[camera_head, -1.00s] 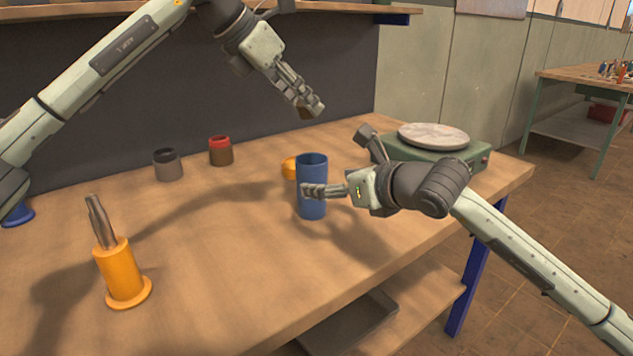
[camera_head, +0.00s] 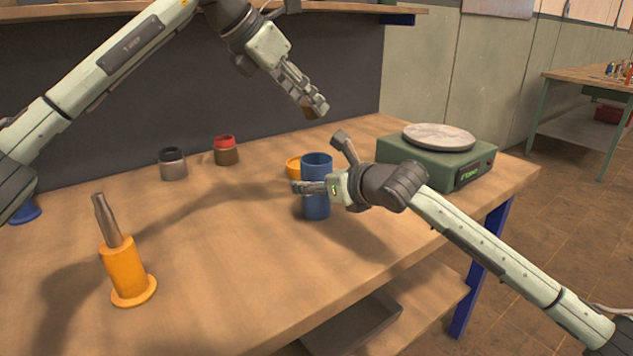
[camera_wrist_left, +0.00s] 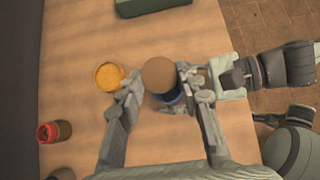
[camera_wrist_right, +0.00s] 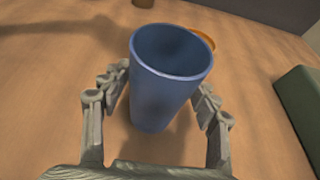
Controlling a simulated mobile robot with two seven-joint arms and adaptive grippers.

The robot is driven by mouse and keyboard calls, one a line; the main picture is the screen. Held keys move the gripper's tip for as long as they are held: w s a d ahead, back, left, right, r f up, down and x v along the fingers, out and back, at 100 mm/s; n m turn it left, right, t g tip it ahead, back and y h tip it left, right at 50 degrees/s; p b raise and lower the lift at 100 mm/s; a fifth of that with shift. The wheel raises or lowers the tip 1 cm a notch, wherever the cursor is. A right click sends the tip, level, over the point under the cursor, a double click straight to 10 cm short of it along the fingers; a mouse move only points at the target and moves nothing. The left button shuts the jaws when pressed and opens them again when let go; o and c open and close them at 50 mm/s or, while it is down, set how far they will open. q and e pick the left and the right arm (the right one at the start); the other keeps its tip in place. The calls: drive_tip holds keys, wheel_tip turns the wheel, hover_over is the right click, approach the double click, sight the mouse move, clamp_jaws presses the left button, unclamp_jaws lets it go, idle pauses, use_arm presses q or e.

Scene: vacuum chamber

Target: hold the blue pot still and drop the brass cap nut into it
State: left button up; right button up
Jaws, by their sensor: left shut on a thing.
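The blue pot (camera_head: 316,207) stands upright on the workbench. My right gripper (camera_head: 304,187) is at the pot's side, and the right wrist view shows the pot (camera_wrist_right: 165,95) between its fingers (camera_wrist_right: 165,92), with gaps visible, so it is open around the pot. My left gripper (camera_head: 316,108) is high above the bench, shut on the brass cap nut (camera_head: 309,113), seen as a brown round shape (camera_wrist_left: 159,74) in the left wrist view. There the nut covers much of the pot (camera_wrist_left: 174,97) below. The pot's inside looks empty in the right wrist view.
An orange round container (camera_head: 294,168) stands just behind the pot. A green scale (camera_head: 400,152) with a round plate is at the right. An orange holder (camera_head: 124,268) with a metal piece stands front left; a grey jar (camera_head: 173,166) and red-topped jar (camera_head: 226,155) stand at the back.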

sight(315, 116)
drive_tip(key=c, duration=0.8)
use_arm(q)
drive_tip(key=f+n+y, duration=0.1)
drive_tip(key=n, duration=0.1)
drive_tip(key=d+f+n+y, duration=0.1)
drive_tip(key=y, duration=0.1)
drive_tip(key=f+n+y, duration=0.1)
drive_tip(key=n, duration=0.1)
drive_tip(key=shift+w+d+f+n+g+y, duration=0.2)
drive_tip(key=shift+w+d+n+g+y, duration=0.05)
drive_tip(key=shift+n+g+y, duration=0.05)
drive_tip(key=shift+a+f, duration=0.1)
drive_tip(key=shift+f, duration=1.4)
drive_tip(key=shift+f, duration=0.6)
drive_tip(key=o, duration=1.5)
